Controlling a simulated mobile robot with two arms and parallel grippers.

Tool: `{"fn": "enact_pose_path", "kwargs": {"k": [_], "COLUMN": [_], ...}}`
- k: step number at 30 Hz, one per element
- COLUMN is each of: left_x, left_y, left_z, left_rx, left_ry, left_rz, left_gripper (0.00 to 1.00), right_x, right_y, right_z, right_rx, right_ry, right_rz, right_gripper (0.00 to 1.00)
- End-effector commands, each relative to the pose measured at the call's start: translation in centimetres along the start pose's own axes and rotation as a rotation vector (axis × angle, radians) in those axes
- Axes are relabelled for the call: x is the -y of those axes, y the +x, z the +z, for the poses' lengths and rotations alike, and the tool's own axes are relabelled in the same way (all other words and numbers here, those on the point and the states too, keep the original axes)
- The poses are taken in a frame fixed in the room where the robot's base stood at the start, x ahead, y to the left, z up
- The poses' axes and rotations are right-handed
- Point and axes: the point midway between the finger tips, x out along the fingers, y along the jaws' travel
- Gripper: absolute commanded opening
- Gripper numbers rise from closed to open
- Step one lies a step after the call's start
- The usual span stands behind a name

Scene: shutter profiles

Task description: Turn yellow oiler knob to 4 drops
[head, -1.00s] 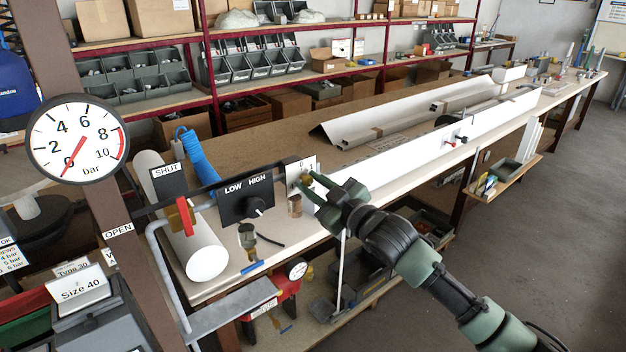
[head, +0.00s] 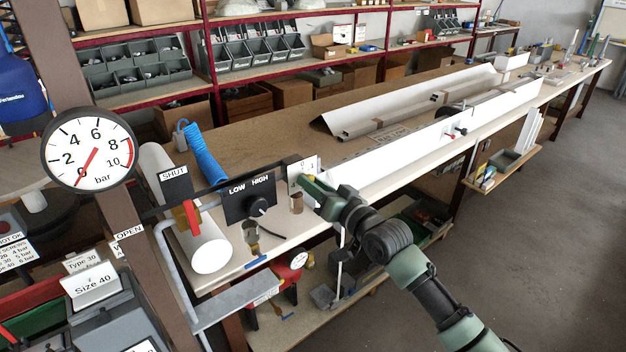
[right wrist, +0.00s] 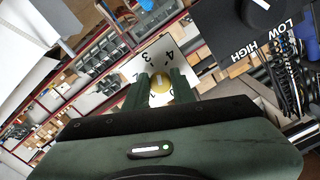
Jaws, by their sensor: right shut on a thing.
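The yellow oiler knob (right wrist: 160,91) shows in the right wrist view between my two finger ends, with a pale mark across its face. Around it is a white dial plate (right wrist: 153,62) with printed figures; 4 and 3 are readable above, and other figures are partly covered by the fingers. In the head view the plate (head: 304,166) stands at the end of the dark bar, and the knob is mostly hidden by my gripper. My right gripper (head: 308,183) is shut on the knob. The knob's exact setting is hard to read. My left gripper is not in view.
Left of the plate is a black LOW/HIGH selector (head: 249,199). A red lever (head: 191,217) and a pressure gauge (head: 88,149) are further left. A small brown cylinder (head: 297,203) and a cup (head: 250,232) sit just below the bar. White profiles (head: 400,155) lie along the bench.

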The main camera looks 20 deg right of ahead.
Motion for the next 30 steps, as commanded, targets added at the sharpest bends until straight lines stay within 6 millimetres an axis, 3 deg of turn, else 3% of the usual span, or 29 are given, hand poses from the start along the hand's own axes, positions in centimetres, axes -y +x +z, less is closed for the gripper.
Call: {"fn": "enact_pose_path", "kwargs": {"k": [15, 30], "left_x": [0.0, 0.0], "left_y": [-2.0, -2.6], "left_z": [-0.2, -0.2], "left_rx": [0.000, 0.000], "left_ry": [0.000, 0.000], "left_rz": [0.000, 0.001], "left_gripper": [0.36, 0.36], "right_x": [0.1, 0.1], "right_y": [0.0, 0.0], "right_z": [0.0, 0.1], "right_rx": [0.003, 0.002], "right_ry": [0.440, 0.610], "right_rz": [0.002, 0.001], "right_gripper": [0.00, 0.00]}}
